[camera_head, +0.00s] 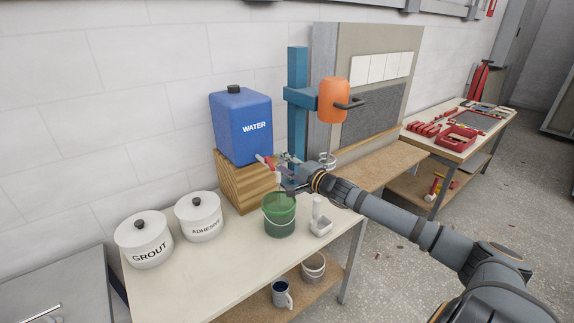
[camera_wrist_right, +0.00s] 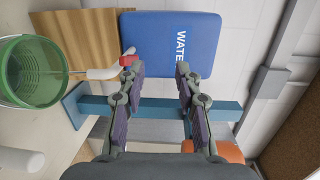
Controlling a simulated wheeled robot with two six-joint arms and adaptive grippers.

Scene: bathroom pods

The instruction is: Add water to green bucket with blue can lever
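The blue water can (camera_head: 241,122) lies on a wooden block, its front marked WATER; it also shows in the wrist view (camera_wrist_right: 160,35). Its white spout (camera_wrist_right: 103,73) carries a red lever (camera_wrist_right: 129,60); the lever also shows in the head view (camera_head: 261,159). The green bucket (camera_head: 279,219) stands upright on the table below the spout; it also shows in the wrist view (camera_wrist_right: 40,88). My right gripper (camera_wrist_right: 155,68) is open, with nothing between its fingers. One fingertip is beside the red lever; I cannot tell whether they touch. My left gripper is not in view.
White grout (camera_head: 144,242) and adhesive (camera_head: 199,219) pots stand left of the bucket. A white tool (camera_head: 319,222) stands right of it. A blue post (camera_head: 297,90) with an orange container (camera_head: 333,100) rises behind my right gripper. A wooden block (camera_head: 231,180) supports the can.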

